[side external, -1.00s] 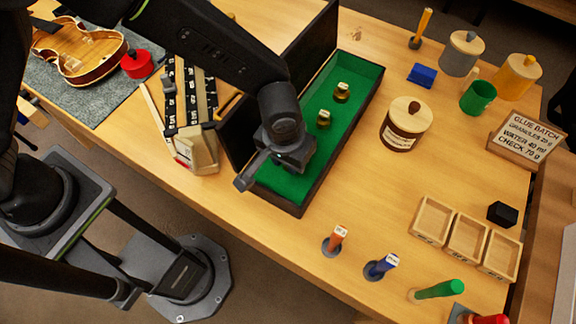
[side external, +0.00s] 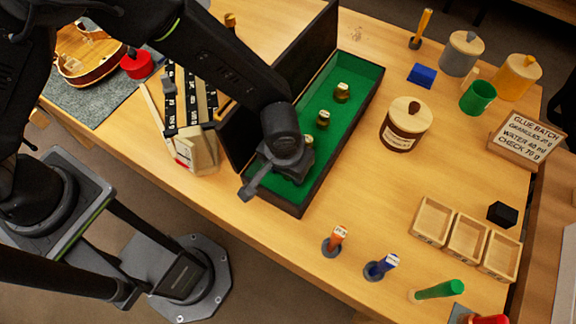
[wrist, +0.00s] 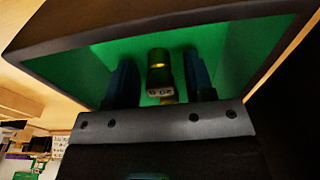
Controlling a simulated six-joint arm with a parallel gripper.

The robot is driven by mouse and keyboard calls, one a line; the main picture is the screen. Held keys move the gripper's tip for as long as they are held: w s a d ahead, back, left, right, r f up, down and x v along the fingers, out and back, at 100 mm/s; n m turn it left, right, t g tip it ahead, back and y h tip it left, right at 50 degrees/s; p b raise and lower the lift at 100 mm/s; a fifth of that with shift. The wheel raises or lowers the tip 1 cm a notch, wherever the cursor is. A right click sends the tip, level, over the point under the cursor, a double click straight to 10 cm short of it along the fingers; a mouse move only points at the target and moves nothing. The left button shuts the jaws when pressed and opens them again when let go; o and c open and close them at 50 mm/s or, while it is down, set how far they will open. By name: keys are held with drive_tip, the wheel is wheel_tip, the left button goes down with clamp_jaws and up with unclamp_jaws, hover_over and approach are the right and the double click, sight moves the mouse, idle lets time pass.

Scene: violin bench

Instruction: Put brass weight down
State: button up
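In the wrist view a brass weight (wrist: 159,78) with a label plate, perhaps reading 20 g, stands in the green-lined case (wrist: 240,35). My gripper (wrist: 160,62) has its two dark fingers apart, one on each side of this weight, with green lining showing in both gaps. In the side view my gripper is low over the near end of the case (side external: 372,90), and its fingertips are hidden behind the wrist. Two brass weights stand farther along the green lining, one (side external: 323,119) close to my gripper and one (side external: 342,92) beyond it. I cannot tell which weight the wrist view shows.
The open dark case lid (side external: 320,50) rises left of my gripper. A balance-like device (side external: 195,140) stands left of that. A lidded jar (side external: 405,125) is right of the case. Small wooden trays (side external: 468,240) and coloured handled tools (side external: 382,265) lie toward the front right.

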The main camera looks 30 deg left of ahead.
wheel_tip(320, 180, up, 12)
drive_tip(key=s, duration=0.1)
drive_tip(key=shift+s, duration=0.25)
idle(0.4)
drive_tip(key=shift+r, duration=0.1)
